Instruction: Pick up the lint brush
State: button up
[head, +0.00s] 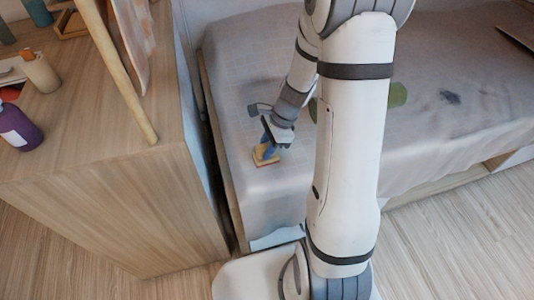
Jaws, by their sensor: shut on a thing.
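The lint brush (266,156) is at the near left part of the bed, with a tan and reddish base and a blue part above it. My gripper (271,136) points down from above and is shut on the brush's blue upper part. The fingers hide some of the brush. I cannot tell whether the base touches the bed cover or is just above it.
The grey-covered bed (440,140) has a green rolled object (398,94) behind my arm and a dark patch farther right. A wooden cabinet (100,170) stands close at left, with a purple bottle (18,128) and other items on top. Wooden floor shows at lower right.

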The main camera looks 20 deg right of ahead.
aim_at(266, 145)
jog(key=shift+c, duration=0.7)
notch_tip(266, 145, up, 10)
jog(key=p, duration=0.3)
jog(key=o, duration=0.5)
jog(key=c, duration=0.4)
jog(key=shift+o, duration=0.2)
jog(key=shift+p, duration=0.35)
